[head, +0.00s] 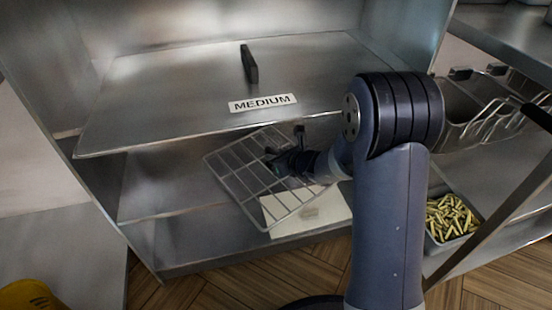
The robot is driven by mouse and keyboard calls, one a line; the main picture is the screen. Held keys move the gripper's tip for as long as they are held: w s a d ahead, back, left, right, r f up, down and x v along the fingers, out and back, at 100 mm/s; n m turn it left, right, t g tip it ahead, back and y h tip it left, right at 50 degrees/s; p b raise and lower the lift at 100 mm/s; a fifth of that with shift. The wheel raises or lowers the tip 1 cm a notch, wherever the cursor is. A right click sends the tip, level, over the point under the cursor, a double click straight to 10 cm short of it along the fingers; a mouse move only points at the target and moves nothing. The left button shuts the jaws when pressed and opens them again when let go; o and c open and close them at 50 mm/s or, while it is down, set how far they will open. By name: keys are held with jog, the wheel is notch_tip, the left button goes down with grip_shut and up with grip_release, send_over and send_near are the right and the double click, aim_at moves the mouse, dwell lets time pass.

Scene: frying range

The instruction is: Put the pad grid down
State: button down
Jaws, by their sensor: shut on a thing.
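The pad grid (246,184), a rectangular metal wire rack, shows in the head view inside the steel cabinet below the panel. My gripper (279,160) is shut on the grid near its upper right part. The fingertips are small, dark and partly hidden, so the exact grip point is unclear. The grid looks tilted. It overlaps a pale flat pad (335,206) in the picture, and I cannot tell whether the two touch.
A steel panel (180,92) with a black handle (249,64) and a "MEDIUM" label (263,103) lies above the grid. The lower steel shelf (165,190) is bare at left. A yellow object (28,295) is bottom left.

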jog(key=shift+r, duration=0.1)
jog(key=c, duration=1.4)
grip_release()
jog(key=shift+f, duration=0.2)
jog(key=shift+o, duration=0.2)
jog(key=shift+r, duration=0.2)
jog(key=p+v, duration=0.3)
jog(key=v, duration=0.7)
jog(key=shift+s+d+r+p, duration=0.2)
jog(key=shift+s+p, duration=0.05)
jog(key=shift+p, duration=0.05)
jog(key=shift+s+d+r, duration=0.2)
jog(key=shift+s+d, duration=0.15)
jog(key=shift+s, duration=0.15)
